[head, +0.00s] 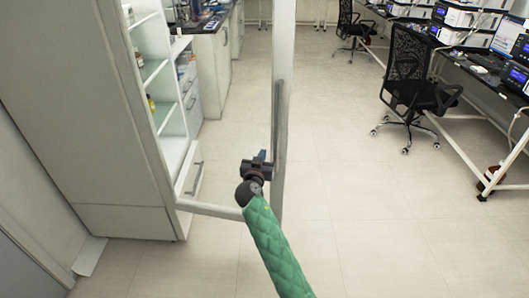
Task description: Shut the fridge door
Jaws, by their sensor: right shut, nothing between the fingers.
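The fridge (95,110) is a tall pale cabinet at the left, with its shelved inside (160,85) showing. Its door (284,50) stands wide open and is seen nearly edge-on as a tall narrow frame in the middle. A grey strip that looks like a handle (280,120) runs along the door. My right gripper (259,158) is shut and empty at the door's lower middle, beside the handle strip. I cannot tell whether it touches the door. My green-sleeved right arm comes up from below. My left gripper is out of view.
Black office chairs (408,80) stand at the right, near a white-legged bench (460,140) with instruments and monitors. A lab counter with drawers (213,65) stands behind the fridge. The tiled floor right of the door is clear.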

